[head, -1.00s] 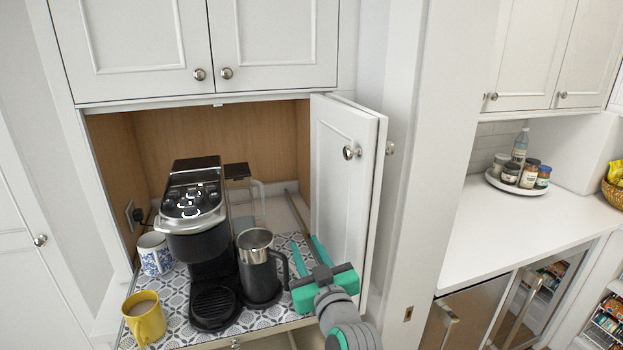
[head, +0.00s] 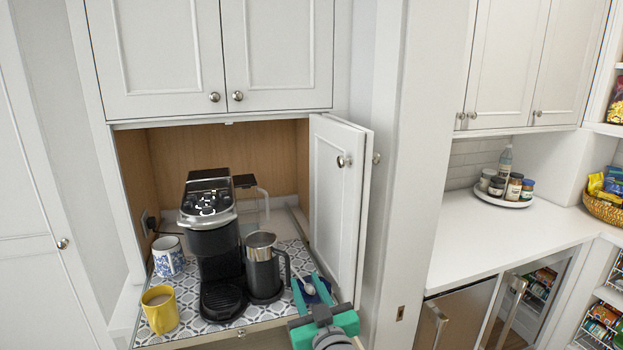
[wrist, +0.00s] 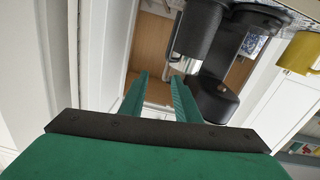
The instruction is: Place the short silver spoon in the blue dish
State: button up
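A blue dish (head: 318,294) sits at the right front of the patterned mat, partly hidden by my gripper. A silver spoon (head: 298,275) lies with its bowl end over the dish and its handle pointing back left towards the black frother jug. I cannot tell whether the spoon rests in the dish or on its rim. My gripper (head: 306,281) is in front of the dish in the head view, its teal fingers on either side of the spoon's bowl end. In the wrist view the fingers (wrist: 160,75) stand apart with nothing between them; neither dish nor spoon is seen there.
The frother jug (head: 262,268) stands left of the dish, beside the coffee machine (head: 210,240). A yellow mug (head: 160,310) and a blue-patterned mug (head: 168,255) stand further left. The open cabinet door (head: 336,205) rises close on the right.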

jog(key=s+d+f+m+g+h, duration=0.1)
jog(key=s+d+f+m+h, duration=0.1)
jog(key=s+f, duration=0.95)
jog(key=s+d+f+m+h, duration=0.25)
jog(key=s+f, duration=0.65)
jog(key=f, duration=0.5)
jog(key=s+a+f, duration=0.1)
jog(key=s, duration=1.2)
jog(key=s+a+f, duration=0.1)
jog(key=s+a, duration=0.1)
jog(key=s, duration=1.2)
jog(key=shift+a+g+h, duration=0.25)
jog(key=shift+g+h, duration=0.1)
jog(key=shift+g, duration=0.05)
